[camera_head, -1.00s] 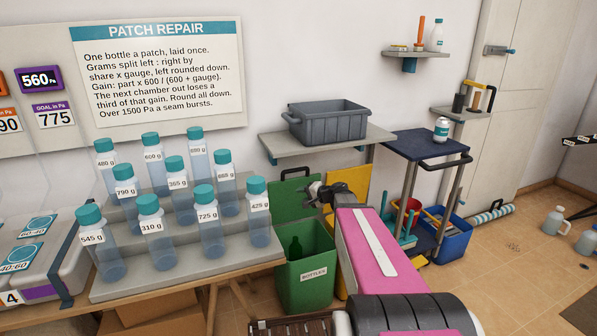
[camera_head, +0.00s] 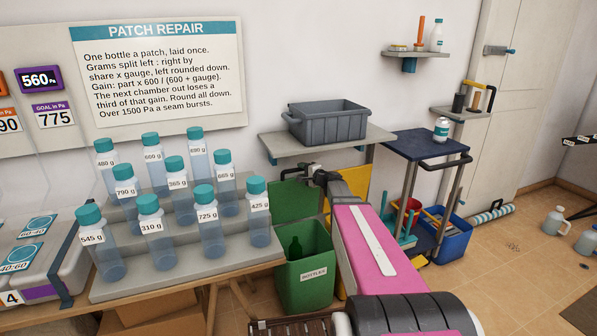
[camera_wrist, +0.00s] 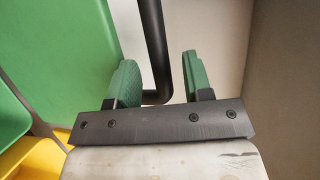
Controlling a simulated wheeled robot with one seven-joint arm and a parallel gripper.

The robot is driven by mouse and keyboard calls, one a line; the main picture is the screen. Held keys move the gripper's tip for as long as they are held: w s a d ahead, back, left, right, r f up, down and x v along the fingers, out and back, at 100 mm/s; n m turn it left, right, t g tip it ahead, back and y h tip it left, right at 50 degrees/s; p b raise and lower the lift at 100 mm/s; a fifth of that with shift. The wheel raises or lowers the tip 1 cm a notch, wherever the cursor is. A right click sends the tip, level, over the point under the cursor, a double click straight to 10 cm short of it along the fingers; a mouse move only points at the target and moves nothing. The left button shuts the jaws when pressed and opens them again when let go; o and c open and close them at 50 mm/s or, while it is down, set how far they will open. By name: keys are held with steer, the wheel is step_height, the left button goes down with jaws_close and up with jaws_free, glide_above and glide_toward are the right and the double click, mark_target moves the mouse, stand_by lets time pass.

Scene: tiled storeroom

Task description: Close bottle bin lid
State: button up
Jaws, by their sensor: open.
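The green bottle bin (camera_head: 305,280), labelled BOTTLES, stands on the floor right of the bottle table, with a green bottle picture on its inside or front. Its green lid (camera_head: 291,203) stands raised at the back, so the bin is open. My gripper (camera_head: 310,172) is at the top of the lid, partly hidden by my arm. In the wrist view my gripper (camera_wrist: 160,85) is open, with a green-padded finger on each side of the black lid handle (camera_wrist: 155,50). The green lid panel (camera_wrist: 65,45) fills the left of that view. Contact with the handle cannot be told.
A yellow bin lid (camera_head: 355,182) stands just right of the green one. A shelf (camera_head: 285,143) with a grey crate (camera_head: 328,122) hangs above. Bottles on a stepped table (camera_head: 185,265) stand left. A dark cart (camera_head: 428,147) stands right.

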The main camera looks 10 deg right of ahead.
steer(key=shift+x, duration=1.35)
steer(key=shift+c, duration=0.3)
